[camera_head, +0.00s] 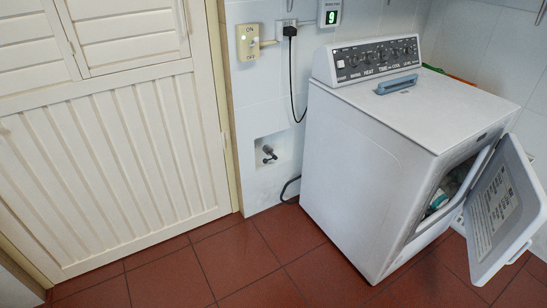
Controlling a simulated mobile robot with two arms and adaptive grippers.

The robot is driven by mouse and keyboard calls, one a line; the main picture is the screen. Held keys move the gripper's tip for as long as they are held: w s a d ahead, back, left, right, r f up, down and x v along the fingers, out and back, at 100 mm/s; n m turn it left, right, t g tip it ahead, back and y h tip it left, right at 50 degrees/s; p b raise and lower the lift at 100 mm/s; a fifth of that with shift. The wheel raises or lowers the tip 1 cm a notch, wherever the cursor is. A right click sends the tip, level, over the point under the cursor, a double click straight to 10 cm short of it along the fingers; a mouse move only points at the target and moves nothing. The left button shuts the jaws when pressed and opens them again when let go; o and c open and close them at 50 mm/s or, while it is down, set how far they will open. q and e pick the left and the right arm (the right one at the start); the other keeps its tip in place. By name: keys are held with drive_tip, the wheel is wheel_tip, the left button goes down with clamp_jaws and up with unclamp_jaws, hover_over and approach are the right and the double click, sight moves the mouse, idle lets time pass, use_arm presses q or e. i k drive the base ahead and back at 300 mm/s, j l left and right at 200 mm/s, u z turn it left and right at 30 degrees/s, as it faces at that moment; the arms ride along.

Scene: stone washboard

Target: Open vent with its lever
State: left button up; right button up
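Neither of my grippers shows in this view. A cream door stands at the left, with a horizontally slatted panel (125,35) in its upper part; its slats look flat and closed. Another slatted panel (28,50) is beside it, cut by the picture's edge. A thin upright piece (187,17) shows at the right edge of the slatted panel. A cream box marked ON and OFF (248,42) is on the wall, with a small lever (268,43) sticking out to the right near ON. I cannot tell for sure which part is the vent or its lever.
A white dryer (372,150) stands at the right, its front door (492,212) hanging open with items inside. A blue-grey object (397,84) lies on top. A display (330,14) reads 9. A tap (268,154) sits in a wall recess. The red tile floor (235,258) in front is clear.

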sight(265, 160)
drive_tip(key=i, duration=0.35)
drive_tip(key=i+l+z, duration=0.1)
drive_tip(key=i+z, duration=0.2)
drive_tip(key=i, duration=0.4)
drive_tip(key=i+j+z, duration=0.1)
drive_tip(key=i+z, duration=0.25)
drive_tip(key=i, duration=0.35)
